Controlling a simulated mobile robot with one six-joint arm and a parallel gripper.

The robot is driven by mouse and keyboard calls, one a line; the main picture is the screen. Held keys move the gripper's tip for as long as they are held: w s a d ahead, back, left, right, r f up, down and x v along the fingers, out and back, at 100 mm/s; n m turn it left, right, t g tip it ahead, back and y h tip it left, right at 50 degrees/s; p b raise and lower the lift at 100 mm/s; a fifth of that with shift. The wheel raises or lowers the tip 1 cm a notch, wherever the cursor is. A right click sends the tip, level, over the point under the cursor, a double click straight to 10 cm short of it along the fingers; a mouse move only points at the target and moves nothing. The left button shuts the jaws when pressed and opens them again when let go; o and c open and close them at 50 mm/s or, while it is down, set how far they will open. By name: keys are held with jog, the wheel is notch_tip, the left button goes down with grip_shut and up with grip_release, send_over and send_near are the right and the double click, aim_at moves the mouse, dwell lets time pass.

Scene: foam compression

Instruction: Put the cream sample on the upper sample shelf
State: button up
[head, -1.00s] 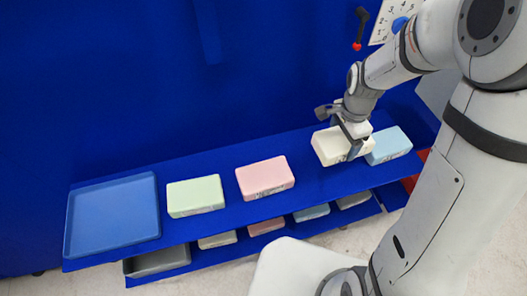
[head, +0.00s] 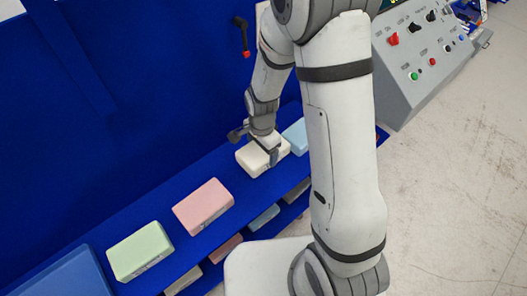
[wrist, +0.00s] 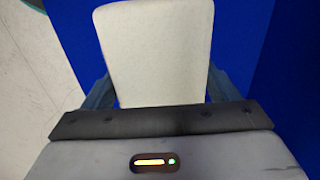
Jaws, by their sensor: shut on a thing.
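The cream sample (head: 252,160) is a pale block at the blue upper sample shelf (head: 185,178), between the pink and light blue blocks in the head view. My gripper (head: 268,150) is shut on the cream sample. In the wrist view the cream sample (wrist: 157,50) stands out from between the two fingers of my gripper (wrist: 158,95). I cannot tell whether its underside touches the shelf. Part of it is hidden by my gripper.
The pink block (head: 203,206), green block (head: 140,250) and light blue block (head: 297,135) lie on the upper shelf. A blue tray (head: 62,278) is at lower left. Smaller blocks (head: 264,217) sit on the lower shelf. A grey control console (head: 425,70) stands at right.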

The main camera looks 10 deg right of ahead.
jog(key=shift+f, duration=0.95)
jog(key=shift+w+f, duration=0.1)
jog(key=o, duration=0.9)
